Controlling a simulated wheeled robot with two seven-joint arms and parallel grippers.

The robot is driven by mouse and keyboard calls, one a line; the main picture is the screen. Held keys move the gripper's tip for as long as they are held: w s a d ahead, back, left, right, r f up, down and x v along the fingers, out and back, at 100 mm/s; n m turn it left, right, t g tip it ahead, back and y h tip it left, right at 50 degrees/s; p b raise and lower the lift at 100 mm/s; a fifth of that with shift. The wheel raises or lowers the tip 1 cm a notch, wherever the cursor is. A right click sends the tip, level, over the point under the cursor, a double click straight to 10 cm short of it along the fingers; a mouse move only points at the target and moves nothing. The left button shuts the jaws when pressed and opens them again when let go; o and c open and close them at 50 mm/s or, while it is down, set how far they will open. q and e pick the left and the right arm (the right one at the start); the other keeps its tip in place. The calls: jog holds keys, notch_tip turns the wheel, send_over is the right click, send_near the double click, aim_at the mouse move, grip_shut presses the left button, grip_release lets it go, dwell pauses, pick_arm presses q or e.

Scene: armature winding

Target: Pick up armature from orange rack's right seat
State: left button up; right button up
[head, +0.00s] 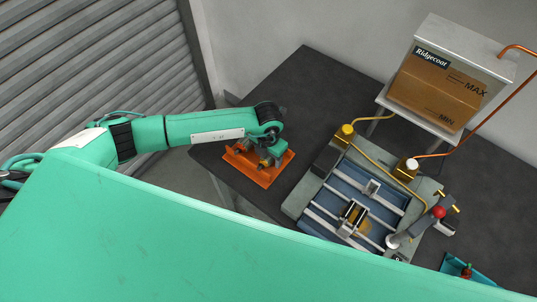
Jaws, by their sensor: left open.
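The orange rack (238,171) lies on the dark table at the left of the winding machine. My left arm comes in from the left, and my left gripper (270,160) is open, pointing down over the rack's right part. The gripper and wrist cover much of the rack, so its seats are hard to make out. A small dark and yellowish part shows by the fingers, but I cannot tell whether it is the armature or part of the gripper. My right gripper is not in view.
A winding machine (321,229) with a blue bed, rails and a red knob (438,212) stands right of the rack. A Ridgecoat box (437,88) sits on a stand behind it. A teal tray (456,264) lies at lower right. The dark table (318,85) is bare behind the rack.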

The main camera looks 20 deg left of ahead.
pick_arm(q)
jog(key=c, duration=1.2)
